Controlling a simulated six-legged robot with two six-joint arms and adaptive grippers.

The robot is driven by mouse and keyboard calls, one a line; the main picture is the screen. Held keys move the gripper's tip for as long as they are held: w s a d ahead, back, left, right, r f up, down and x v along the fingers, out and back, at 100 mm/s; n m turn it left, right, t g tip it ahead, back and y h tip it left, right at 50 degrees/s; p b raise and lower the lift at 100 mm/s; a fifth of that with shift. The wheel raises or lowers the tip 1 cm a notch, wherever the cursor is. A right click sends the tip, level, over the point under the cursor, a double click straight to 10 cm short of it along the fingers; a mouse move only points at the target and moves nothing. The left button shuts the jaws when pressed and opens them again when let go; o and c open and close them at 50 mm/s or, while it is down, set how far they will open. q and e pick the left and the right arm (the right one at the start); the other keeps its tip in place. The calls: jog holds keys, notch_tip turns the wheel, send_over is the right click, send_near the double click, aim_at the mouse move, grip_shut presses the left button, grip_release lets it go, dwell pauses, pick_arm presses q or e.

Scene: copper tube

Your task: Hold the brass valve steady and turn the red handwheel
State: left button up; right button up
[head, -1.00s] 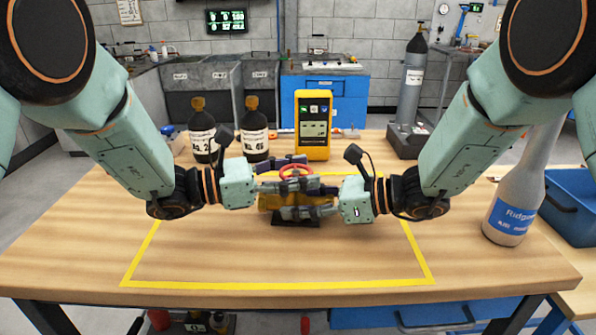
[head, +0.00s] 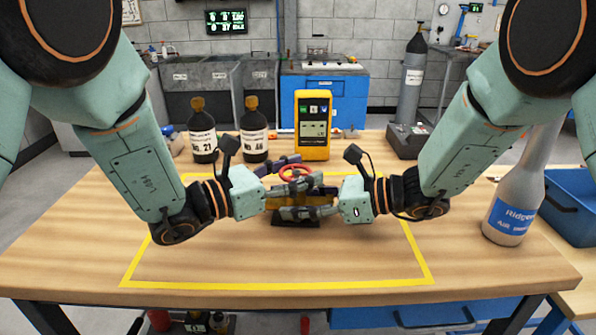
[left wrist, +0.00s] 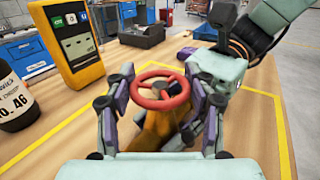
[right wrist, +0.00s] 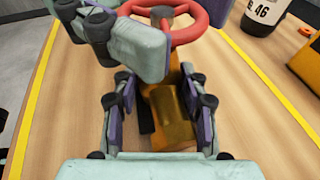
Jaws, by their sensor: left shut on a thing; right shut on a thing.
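The brass valve (head: 322,200) sits on a dark base (head: 295,223) near the middle of the table, largely hidden by fingers in the head view. Its brass body also shows in the right wrist view (right wrist: 170,115), between the fingers of my right gripper (head: 300,203), which is shut on it from the right. The red handwheel (head: 295,168) is on top of the valve. In the left wrist view the handwheel (left wrist: 160,104) lies between the fingers of my left gripper (head: 290,174), which is shut on its rim from the left, above the right gripper's fingers.
A yellow meter (head: 313,140) stands behind the valve, with two dark bottles (head: 202,140) (head: 254,138) to its left. A pale labelled bottle (head: 515,200) stands at right, near a blue bin (head: 572,205). The front area inside the yellow outline (head: 280,285) is clear.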

dwell(0.3)
pick_arm(q)
jog(key=o, duration=1.2)
jog(key=v, duration=1)
jog(key=shift+a, duration=0.1)
jog(key=shift+v, duration=0.95)
jog(key=shift+s, duration=0.1)
